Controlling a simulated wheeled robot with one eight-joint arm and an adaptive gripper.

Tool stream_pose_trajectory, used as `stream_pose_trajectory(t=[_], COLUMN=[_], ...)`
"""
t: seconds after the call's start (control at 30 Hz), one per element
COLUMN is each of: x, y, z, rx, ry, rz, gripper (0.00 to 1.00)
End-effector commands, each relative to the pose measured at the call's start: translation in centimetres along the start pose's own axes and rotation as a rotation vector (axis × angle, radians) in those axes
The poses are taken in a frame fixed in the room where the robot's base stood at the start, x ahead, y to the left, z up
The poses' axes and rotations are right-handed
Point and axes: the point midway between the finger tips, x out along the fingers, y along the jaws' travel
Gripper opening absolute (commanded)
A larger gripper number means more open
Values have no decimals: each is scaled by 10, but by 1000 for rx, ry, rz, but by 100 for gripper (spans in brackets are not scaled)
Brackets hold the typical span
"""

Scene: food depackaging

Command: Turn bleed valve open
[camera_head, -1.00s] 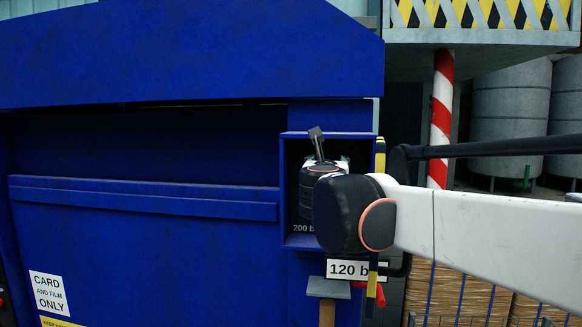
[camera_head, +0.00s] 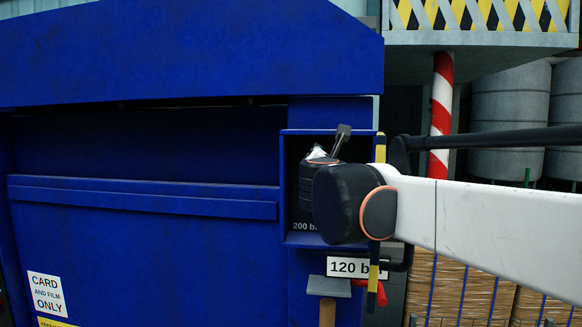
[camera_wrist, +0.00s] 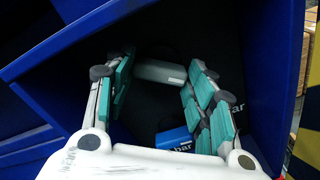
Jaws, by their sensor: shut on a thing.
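In the wrist view my gripper (camera_wrist: 160,66) has its teal-padded fingers on either side of a short grey bar-shaped handle (camera_wrist: 160,73), seemingly the bleed valve's handle. The handle lies crosswise, slightly tilted, against the dark back of a blue-walled recess. In the head view the recess (camera_head: 283,185) is in the blue machine, and my black wrist link covers most of its inside. The fingers and the handle are hidden there. A grey piece (camera_head: 341,137) leans up to the right above my wrist; I cannot tell what it belongs to.
The recess walls stand close around my gripper. A blue block (camera_wrist: 175,141) with white lettering shows between the fingers.

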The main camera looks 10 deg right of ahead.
Motion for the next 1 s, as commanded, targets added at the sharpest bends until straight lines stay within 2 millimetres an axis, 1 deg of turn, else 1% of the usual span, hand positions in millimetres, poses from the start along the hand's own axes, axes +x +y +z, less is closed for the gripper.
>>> stream_pose_trajectory(t=[0.3,0.5,0.7,1.0], x=[0,0,0,0], y=[0,0,0,0], z=[0,0,0,0], rx=[260,372,437,464], ry=[0,0,0,0], rz=[0,0,0,0], gripper=[26,26,26,26])
